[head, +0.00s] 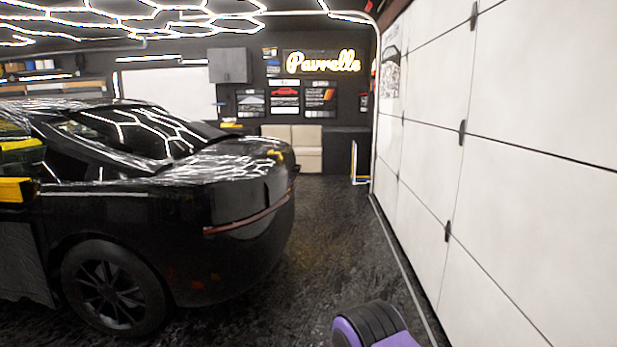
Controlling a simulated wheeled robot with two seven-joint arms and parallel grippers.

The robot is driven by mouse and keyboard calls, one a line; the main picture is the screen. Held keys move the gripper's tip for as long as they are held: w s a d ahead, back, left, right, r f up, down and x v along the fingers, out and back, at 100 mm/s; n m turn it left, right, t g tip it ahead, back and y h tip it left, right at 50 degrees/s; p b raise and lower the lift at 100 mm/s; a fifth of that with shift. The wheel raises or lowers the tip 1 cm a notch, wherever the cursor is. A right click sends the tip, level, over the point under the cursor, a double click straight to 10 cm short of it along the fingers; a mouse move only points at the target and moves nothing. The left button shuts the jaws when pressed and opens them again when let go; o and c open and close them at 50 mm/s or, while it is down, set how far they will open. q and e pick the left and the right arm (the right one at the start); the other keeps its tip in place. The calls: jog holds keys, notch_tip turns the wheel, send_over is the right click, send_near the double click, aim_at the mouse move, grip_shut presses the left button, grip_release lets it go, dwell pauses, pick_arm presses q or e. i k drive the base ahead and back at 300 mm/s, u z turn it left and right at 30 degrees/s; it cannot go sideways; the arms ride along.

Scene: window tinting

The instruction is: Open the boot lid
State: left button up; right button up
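A black car (170,230) stands on the left side of the head view, its rear end turned to the right. Its boot lid (225,165) looks shut, and its glossy top reflects the ceiling lights. A thin red rear light strip (245,218) runs across the tail below the lid. Neither of my grippers is in view, so whether they are open or shut does not show.
A white panelled garage door (530,130) fills the right side. Dark floor (330,235) is clear between it and the car's tail. A beige cabinet (305,150) and a dark wall cabinet (229,65) are at the back. Yellow items (15,190) show at the car's left.

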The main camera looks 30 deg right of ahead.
aim_at(276, 157)
jog(key=z, duration=0.8)
jog(key=i, duration=0.95)
jog(key=z, duration=0.85)
jog(key=i, duration=1)
jog(key=u, duration=0.45)
jog(key=i, duration=2.15)
jog(key=z, duration=0.7)
jog(key=i, duration=1.1)
jog(key=u, duration=0.85)
jog(key=i, duration=1)
jog(key=u, duration=0.75)
